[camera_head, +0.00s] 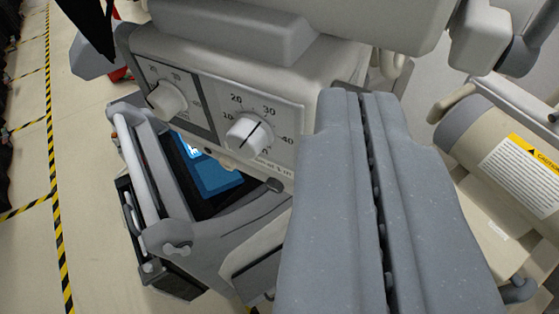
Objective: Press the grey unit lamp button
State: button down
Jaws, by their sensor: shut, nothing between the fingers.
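My gripper (362,96) fills the lower right middle of the view. Its two grey fingers lie side by side and are shut with nothing between them. A grey-beige unit (318,62) stands at the upper middle, behind and left of the fingertips. Its front has two white dials, a left one (166,101) and a right one (248,135), with numbered scales. The fingers hide the part right of the right dial. I cannot tell whether the fingertips touch the unit. I cannot make out a lamp button.
Below the unit is a cart frame with a pale rail (138,170) and a blue screen-like panel (205,170). A beige cylindrical unit with a caution label (525,165) stands at the right. Open floor with yellow-black tape (58,220) lies at the left.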

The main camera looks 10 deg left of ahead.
aim_at(226, 162)
jog(key=z, duration=0.85)
jog(key=k, duration=1.65)
jog(key=u, duration=1.45)
jog(key=i, duration=1)
